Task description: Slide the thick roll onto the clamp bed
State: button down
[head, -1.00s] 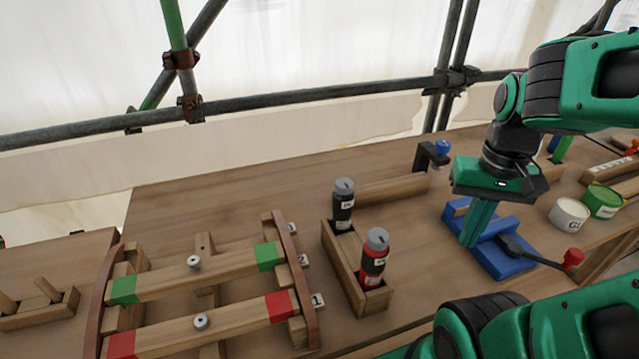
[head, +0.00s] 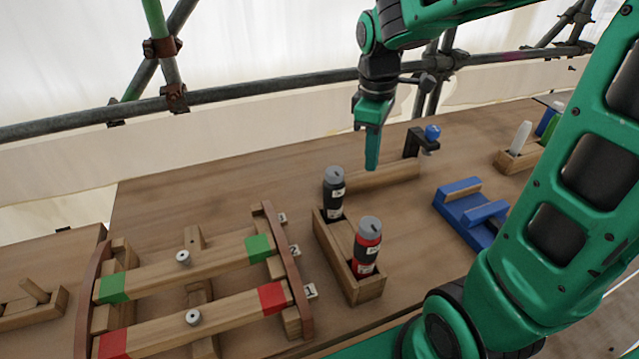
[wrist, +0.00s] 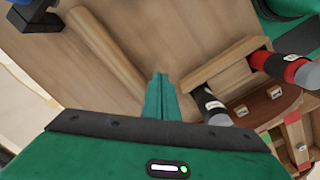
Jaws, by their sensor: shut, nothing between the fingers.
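My gripper (head: 372,166) is shut and empty, pointing down near the long wooden piece (head: 375,180) at the back of the bench. A black clamp with a blue knob (head: 432,132) stands at that piece's right end. In the wrist view, the shut fingers (wrist: 160,82) are beside the wooden piece (wrist: 105,45). A black-banded cylinder (head: 334,190) and a red-banded cylinder (head: 367,245) stand upright in a wooden box (head: 368,290). A blue fixture (head: 450,203) is to the right, partly behind my arm. I cannot tell which item is the thick roll.
A wooden frame with a green-ended bar (head: 215,262) and a red-ended bar (head: 215,315) lies front left. A small wooden holder (head: 515,160) stands back right. Scaffold pipes (head: 250,95) cross behind the bench.

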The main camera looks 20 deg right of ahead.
aim_at(380, 169)
jog(key=w+a+f+n, duration=0.3)
jog(key=w+a+n, duration=0.6)
jog(key=a, duration=0.3)
jog(key=shift+y, duration=0.3)
notch_tip(380, 169, down, 10)
jog(key=shift+s+r, duration=0.1)
jog(key=shift+r, duration=0.05)
jog(key=shift+d+r, duration=0.15)
jog(key=shift+d, duration=1.85)
jog(key=d, duration=1.7)
jog(key=shift+d, duration=0.2)
jog(key=shift+a, duration=0.15)
